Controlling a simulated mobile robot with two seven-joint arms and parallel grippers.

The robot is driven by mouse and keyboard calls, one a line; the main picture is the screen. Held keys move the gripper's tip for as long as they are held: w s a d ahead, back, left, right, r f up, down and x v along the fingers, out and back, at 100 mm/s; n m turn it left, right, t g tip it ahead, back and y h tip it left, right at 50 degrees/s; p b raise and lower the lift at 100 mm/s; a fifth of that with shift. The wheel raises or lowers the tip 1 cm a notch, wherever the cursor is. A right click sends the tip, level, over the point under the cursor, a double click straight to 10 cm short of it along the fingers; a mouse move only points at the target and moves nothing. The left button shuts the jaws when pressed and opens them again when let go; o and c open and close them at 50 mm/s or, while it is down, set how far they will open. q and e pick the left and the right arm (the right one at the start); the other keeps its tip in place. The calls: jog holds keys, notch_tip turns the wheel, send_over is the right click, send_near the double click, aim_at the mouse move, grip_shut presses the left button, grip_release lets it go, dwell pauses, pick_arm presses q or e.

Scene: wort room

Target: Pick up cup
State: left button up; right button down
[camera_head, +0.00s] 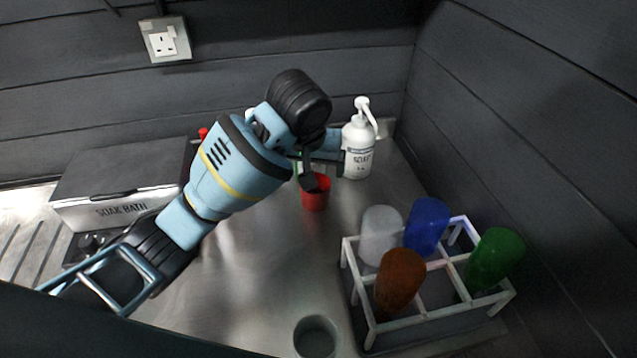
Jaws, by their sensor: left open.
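A red cup (316,197) stands on the metal counter near the middle of the view. My left gripper (316,177) is over the cup, with its jaws open. A dark fingertip overlaps the cup's rim in the picture. The wrist and fingers hide part of the rim, and I cannot tell whether they touch it. Several other cups sit in a white rack at the right: a clear one (380,236), a blue one (427,226), a brown one (400,281) and a green one (497,260). My right gripper is not in view.
A white soap pump bottle (358,151) stands just behind and right of the gripper. The white rack (440,322) fills the right front. A box marked "SOAK BATH" (117,209) is at the left. A round hole (316,337) is at the front. Bare counter lies between.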

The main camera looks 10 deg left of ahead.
pick_arm(q)
send_over(317, 200)
jog(key=w, duration=0.1)
jog(key=f, duration=0.6)
jog(key=shift+a+f, duration=0.1)
jog(key=shift+a, duration=0.3)
jog(key=shift+w+f, duration=0.1)
jog(key=shift+x, duration=2.5)
jog(key=shift+a, duration=0.1)
jog(key=c, duration=1.1)
jog(key=shift+w+r, duration=0.1)
jog(key=shift+r, duration=0.15)
